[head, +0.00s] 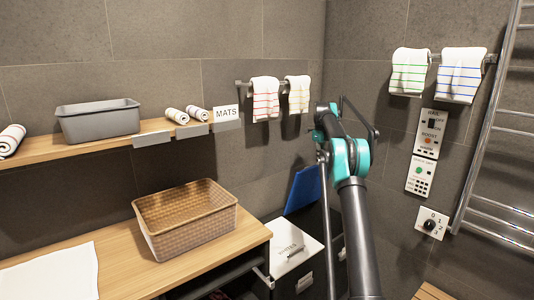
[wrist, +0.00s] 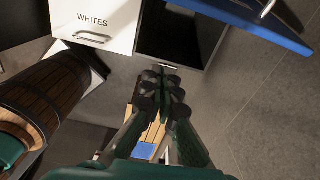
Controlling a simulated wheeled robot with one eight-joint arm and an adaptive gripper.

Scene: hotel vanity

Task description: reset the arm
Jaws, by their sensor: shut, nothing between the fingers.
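My arm (head: 358,215) rises from the bottom of the head view to teal joints (head: 350,157) in front of the back corner. I cannot make out my gripper's fingertips in that view. In the wrist view my gripper (wrist: 162,88) is shut with nothing between its fingers. It points toward the floor area by the bins, above a slatted wooden piece with a blue patch (wrist: 144,151).
A white bin marked WHITES (wrist: 92,22), a dark bin (wrist: 180,30) and a blue panel (wrist: 250,20) are near my gripper. A brown banded barrel-like object (wrist: 45,95) is left. A wicker basket (head: 187,218) stands on the counter. A towel rail (head: 500,130) is right.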

